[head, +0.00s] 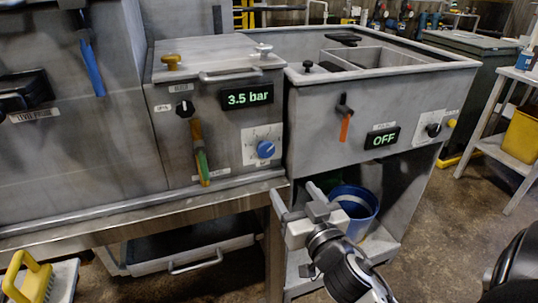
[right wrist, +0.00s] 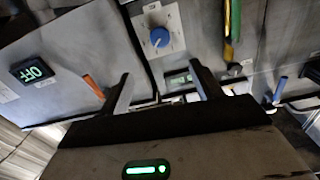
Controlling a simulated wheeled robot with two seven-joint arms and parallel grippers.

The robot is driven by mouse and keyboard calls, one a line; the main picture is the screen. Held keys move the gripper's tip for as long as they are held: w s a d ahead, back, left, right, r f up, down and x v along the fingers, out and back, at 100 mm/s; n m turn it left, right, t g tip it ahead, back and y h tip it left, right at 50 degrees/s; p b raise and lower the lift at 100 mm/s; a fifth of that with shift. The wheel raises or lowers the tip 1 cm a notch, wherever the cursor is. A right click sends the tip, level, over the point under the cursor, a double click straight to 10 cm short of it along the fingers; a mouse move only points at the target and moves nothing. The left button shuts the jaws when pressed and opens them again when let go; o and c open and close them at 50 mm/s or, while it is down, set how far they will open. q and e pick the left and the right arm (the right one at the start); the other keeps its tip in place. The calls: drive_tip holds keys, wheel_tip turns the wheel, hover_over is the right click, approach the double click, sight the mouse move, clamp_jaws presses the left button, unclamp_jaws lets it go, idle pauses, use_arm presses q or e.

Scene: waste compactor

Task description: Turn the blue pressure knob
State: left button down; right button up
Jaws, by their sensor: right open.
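The blue pressure knob (head: 265,149) sits on a pale dial plate at the lower right of the middle panel, under a display (head: 247,97) reading 3.5 bar. In the right wrist view the blue knob (right wrist: 159,37) shows above the space between my finger ends, with a white pointer mark on it. My right gripper (head: 295,192) is open and empty, below and a little right of the knob and apart from it. Its two fingers (right wrist: 163,88) stand wide apart in the wrist view. My left gripper is not in view.
A green-and-yellow handle (head: 203,168) hangs left of the knob. An orange-handled lever (head: 345,126) and an OFF display (head: 383,138) are on the right-hand panel. A blue bucket (head: 357,204) stands on the shelf below. The bench's metal front edge (head: 150,222) runs under the panels.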

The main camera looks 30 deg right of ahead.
sight(267, 151)
drive_tip(key=p+x, duration=0.1)
drive_tip(key=x, duration=1.4)
drive_tip(key=shift+w+p, duration=0.25)
drive_tip(key=shift+p, duration=0.1)
drive_tip(key=shift+a, duration=0.1)
drive_tip(key=c, duration=1)
